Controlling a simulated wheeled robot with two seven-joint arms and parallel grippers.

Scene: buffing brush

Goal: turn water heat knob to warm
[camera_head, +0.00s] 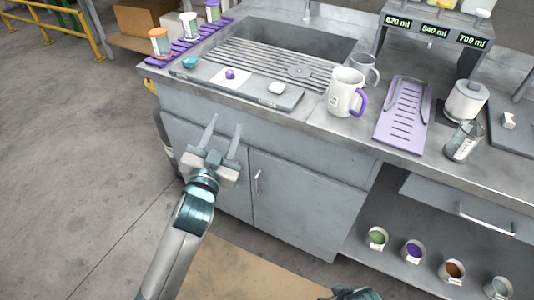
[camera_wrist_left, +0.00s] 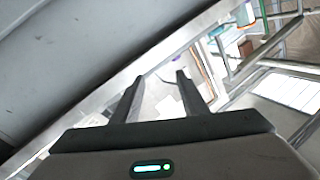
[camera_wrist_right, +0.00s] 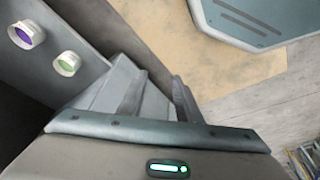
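A grey control strip runs along the sink's front edge in the head view. It carries a teal knob (camera_head: 190,62), a purple knob (camera_head: 230,74) on a white square and a pale knob (camera_head: 276,87). Labels are too small to read, so I cannot tell which is the water heat knob or its setting. My left gripper (camera_head: 225,123) is open and empty, in front of the cabinet below the strip. Its open fingers also show in the left wrist view (camera_wrist_left: 158,80). My right gripper (camera_wrist_right: 158,80) is open and empty, low beside the lower shelf.
A sink (camera_head: 270,50) lies behind the strip. Several cups, one holding green (camera_head: 377,238), sit on the lower shelf. Floor at left is clear.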

